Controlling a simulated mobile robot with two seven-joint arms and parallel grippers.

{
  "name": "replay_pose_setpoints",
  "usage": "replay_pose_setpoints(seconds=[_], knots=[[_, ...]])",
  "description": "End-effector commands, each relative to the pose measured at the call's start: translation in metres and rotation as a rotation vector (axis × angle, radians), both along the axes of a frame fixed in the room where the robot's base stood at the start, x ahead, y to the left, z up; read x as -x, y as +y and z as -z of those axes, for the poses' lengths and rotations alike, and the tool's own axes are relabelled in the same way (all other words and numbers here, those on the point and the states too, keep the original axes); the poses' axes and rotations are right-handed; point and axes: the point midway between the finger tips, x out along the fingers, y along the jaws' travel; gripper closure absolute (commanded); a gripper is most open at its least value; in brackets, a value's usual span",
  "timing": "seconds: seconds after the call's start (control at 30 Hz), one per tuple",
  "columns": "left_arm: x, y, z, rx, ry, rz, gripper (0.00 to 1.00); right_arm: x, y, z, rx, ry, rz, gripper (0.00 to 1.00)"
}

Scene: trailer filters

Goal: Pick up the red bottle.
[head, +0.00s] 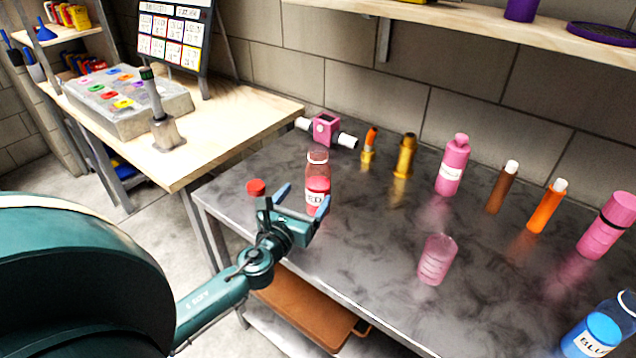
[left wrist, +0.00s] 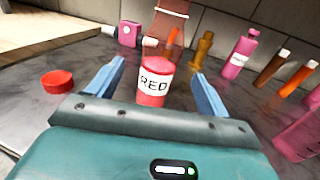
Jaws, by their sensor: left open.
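The red bottle (head: 317,190) stands upright on the grey table near its left end. It is clear, with red contents and a white label reading RED; its neck is uncapped. My left gripper (head: 303,200) is open in front of the bottle. In the left wrist view the bottle (left wrist: 153,85) stands between the two blue fingers of the gripper (left wrist: 160,88), seemingly not touching either. A red cap (head: 256,187) lies on the table to the left of the bottle; it also shows in the left wrist view (left wrist: 57,82). My right gripper does not show.
A pink device (head: 326,128) with white ends stands behind the bottle. Small orange and gold containers (head: 405,156), a pink bottle (head: 453,165) and brown and orange tubes stand to the right. A pink beaker (head: 436,259) and a blue bottle (head: 597,335) are nearer the front.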

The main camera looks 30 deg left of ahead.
Motion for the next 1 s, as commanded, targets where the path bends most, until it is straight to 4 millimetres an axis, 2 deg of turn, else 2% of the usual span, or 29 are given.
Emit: replay_pose_setpoints(seconds=[0.1,0.33,0.6,0.9,1.0], knots=[[-0.017,0.002,0.000,0.003,-0.001,0.000,0.21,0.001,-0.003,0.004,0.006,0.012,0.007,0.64],[-0.032,0.005,0.003,0.003,0.000,-0.001,0.21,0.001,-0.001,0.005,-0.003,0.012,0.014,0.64],[-0.070,0.009,0.010,0.003,0.000,-0.001,0.21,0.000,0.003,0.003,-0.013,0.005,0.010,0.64],[-0.075,0.010,0.010,0.003,0.001,0.001,0.21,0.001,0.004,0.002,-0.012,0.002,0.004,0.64],[-0.075,0.010,0.010,0.003,0.001,0.000,0.28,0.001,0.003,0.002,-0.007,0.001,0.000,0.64]])
